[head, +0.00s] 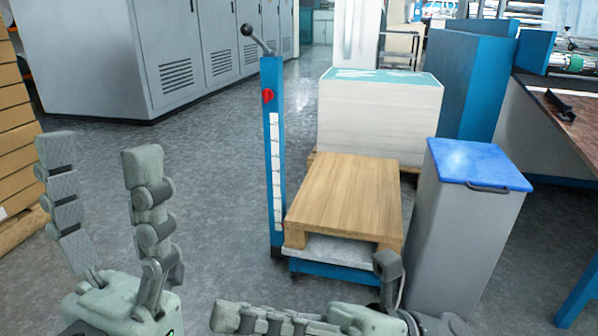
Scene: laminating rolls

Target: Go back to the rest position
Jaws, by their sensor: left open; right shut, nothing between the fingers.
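My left gripper (100,155) is at the lower left of the head view. Its two fingers point up and stand wide apart, with only floor visible between them. My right gripper (228,317) is low in the middle of the view, with its fingers pointing left. It is shut with nothing held, and its lower part is cut off by the bottom edge. It appears in front of the lift cart's near end; I cannot tell the exact gap.
A wooden pallet (345,195) lies on a blue lift cart with a lever post (273,160). A grey bin (462,225) with a blue lid stands right of it. A white stack (378,120) is behind. Cartons (15,130) stand far left. Floor (205,165) is clear left of the post.

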